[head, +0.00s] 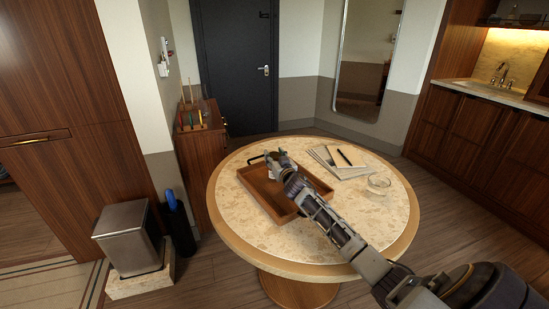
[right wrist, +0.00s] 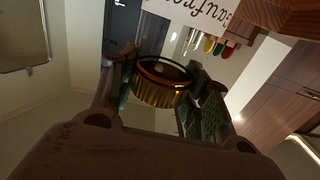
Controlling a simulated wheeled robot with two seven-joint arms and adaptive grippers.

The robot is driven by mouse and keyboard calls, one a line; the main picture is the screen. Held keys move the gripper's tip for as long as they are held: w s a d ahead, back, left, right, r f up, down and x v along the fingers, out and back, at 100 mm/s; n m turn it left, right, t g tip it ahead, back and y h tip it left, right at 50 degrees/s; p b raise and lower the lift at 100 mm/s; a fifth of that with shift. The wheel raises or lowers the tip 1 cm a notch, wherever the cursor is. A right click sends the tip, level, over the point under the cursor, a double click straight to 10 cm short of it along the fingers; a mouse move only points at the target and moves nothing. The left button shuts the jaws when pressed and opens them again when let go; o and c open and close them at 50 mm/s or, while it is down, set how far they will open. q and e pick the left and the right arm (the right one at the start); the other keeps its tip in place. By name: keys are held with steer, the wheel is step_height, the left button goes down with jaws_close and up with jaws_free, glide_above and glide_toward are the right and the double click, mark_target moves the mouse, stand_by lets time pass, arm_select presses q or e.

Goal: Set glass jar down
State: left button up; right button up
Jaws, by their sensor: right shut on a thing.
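My right gripper (head: 276,162) reaches over the wooden tray (head: 262,206) on the round table. In the right wrist view its fingers (right wrist: 163,88) are shut on a round, ribbed, amber-gold thing, the glass jar (right wrist: 160,95), with a dark middle and bright rim. In the head view the jar is mostly hidden by the gripper, and I cannot tell whether it touches the tray. A white surface with dark script (right wrist: 200,10) shows upside down beyond the jar. My left gripper is not in view.
The round stone-topped table (head: 330,235) also holds papers and a notebook (head: 346,156) with a dark pen, and a clear glass dish (head: 378,184) at right. The tray has a raised rim and a black handle (head: 257,158). The tabletop's front is clear left of my arm.

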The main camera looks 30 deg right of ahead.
mark_target(277, 159)
steer(key=o, duration=1.5)
steer(key=shift+s, duration=0.1)
steer(key=shift+v, duration=1.2)
steer(key=shift+p+v, duration=0.35)
steer(key=shift+v, duration=2.1)
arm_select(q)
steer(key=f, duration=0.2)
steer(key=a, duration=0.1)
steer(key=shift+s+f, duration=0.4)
